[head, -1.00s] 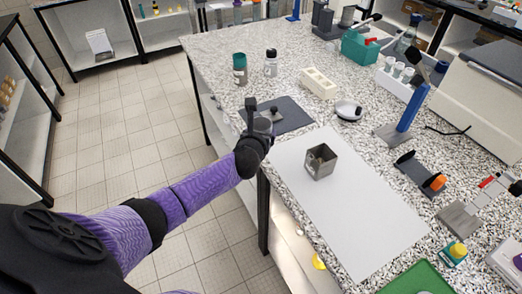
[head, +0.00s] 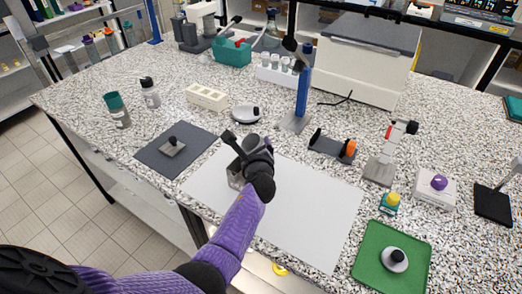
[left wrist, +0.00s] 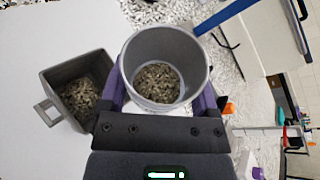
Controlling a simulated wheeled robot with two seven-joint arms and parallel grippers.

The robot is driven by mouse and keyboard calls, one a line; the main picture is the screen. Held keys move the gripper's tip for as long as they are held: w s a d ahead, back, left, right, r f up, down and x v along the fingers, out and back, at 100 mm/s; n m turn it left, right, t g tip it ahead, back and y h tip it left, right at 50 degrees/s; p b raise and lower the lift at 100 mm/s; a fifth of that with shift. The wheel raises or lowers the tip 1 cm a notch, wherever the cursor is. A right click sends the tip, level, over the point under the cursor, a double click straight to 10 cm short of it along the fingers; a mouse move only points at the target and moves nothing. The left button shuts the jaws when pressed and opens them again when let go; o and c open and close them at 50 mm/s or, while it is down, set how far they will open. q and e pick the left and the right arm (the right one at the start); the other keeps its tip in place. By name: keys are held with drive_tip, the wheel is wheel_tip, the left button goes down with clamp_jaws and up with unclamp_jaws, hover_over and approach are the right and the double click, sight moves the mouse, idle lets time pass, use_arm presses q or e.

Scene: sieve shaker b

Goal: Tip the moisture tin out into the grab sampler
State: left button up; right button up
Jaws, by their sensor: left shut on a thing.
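The moisture tin, a round grey open cup (left wrist: 133,57), is in my left gripper (left wrist: 163,92), whose fingers are shut on its sides. Grey-brown granules lie in its bottom. In the head view my left gripper (head: 257,152) is over the white sheet, and the tin is hard to make out there. The grab sampler, a square grey metal box with a side handle (left wrist: 47,110), stands just left of the tin in the left wrist view, with granules inside. In the head view the sampler (head: 234,176) is mostly hidden behind my gripper. My right gripper is not in view.
The white sheet (head: 310,215) has free room to the right. A dark mat (head: 155,153) with a small knobbed block lies to the left. A blue stand (head: 302,95), a cream block (head: 207,96) and a white round dish (head: 246,113) stand behind. A green tray (head: 370,262) is front right.

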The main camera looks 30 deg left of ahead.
sight(254, 134)
use_arm(q)
drive_tip(key=r+n+t+b, duration=0.1)
drive_tip(key=n+b, duration=0.1)
drive_tip(key=n, duration=0.1)
drive_tip(key=r+n+t+b, duration=0.1)
drive_tip(key=n+t+b, duration=0.1)
drive_tip(key=n, duration=0.1)
drive_tip(key=r+n+t+b, duration=0.1)
drive_tip(key=n, duration=0.1)
drive_tip(key=shift+s+a+r+n+b, duration=0.2)
drive_tip(key=shift+s+a+n+b, duration=0.1)
drive_tip(key=shift+n+b, duration=0.1)
drive_tip(key=n, duration=0.1)
drive_tip(key=n+t+b, duration=0.1)
drive_tip(key=r+n, duration=0.1)
drive_tip(key=shift+s+a+y+b, duration=0.3)
drive_tip(key=shift+y+b, duration=0.1)
drive_tip(key=shift+s+a+r+n+t, duration=0.1)
drive_tip(key=shift+r+n+t, duration=0.2)
drive_tip(key=shift+n, duration=0.2)
